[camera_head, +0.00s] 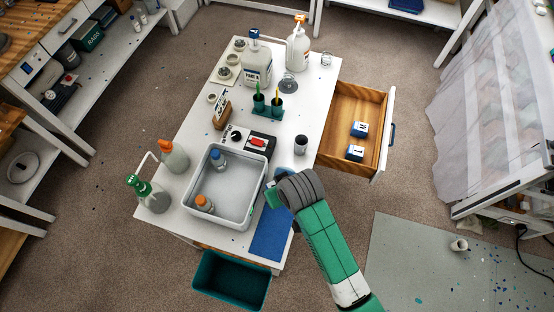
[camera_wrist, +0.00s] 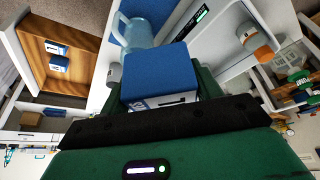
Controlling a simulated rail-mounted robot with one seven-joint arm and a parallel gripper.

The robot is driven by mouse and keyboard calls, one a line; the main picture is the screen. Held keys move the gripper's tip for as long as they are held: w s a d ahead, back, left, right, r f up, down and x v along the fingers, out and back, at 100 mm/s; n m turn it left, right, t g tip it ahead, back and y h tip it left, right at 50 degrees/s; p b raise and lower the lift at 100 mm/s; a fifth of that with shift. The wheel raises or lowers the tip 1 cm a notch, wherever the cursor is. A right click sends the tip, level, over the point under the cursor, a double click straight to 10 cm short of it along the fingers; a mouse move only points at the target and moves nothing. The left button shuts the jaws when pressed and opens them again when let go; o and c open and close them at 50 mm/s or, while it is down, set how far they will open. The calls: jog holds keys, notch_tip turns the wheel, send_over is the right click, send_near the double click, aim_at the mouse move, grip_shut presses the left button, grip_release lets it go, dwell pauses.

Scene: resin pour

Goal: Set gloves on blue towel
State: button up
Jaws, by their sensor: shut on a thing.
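My gripper (camera_wrist: 162,92) is shut on a blue-and-white box (camera_wrist: 158,68), which I take to be the gloves; its blue top and a white labelled side show between the green fingers. In the head view my gripper (camera_head: 273,196) is at the table's front right, mostly hidden under my wrist, and the held box cannot be made out. The blue towel (camera_head: 269,238) lies flat at the table's front edge, right of the white tray, just below my gripper in the picture. A blue patch of it shows at the top of the wrist view (camera_wrist: 122,22).
A clear bluish jug (camera_wrist: 143,36) stands close to the held box. The white tray (camera_head: 188,199) holds two small bottles. An open drawer (camera_head: 343,108) with two blue-and-white boxes juts out right. A grey cup (camera_head: 301,144) stands nearby. A teal bin (camera_head: 230,280) is below the front edge.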

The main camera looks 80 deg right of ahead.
aim_at(280, 212)
notch_tip(280, 212, down, 18)
jog(key=shift+b, duration=0.45)
jog(key=shift+f, duration=0.1)
jog(key=o, duration=1)
jog(key=shift+r, duration=0.25)
jog(key=p+v, duration=0.1)
jog(key=v, duration=1)
jog(key=shift+s+a+r, duration=0.15)
jog(key=shift+r, duration=0.15)
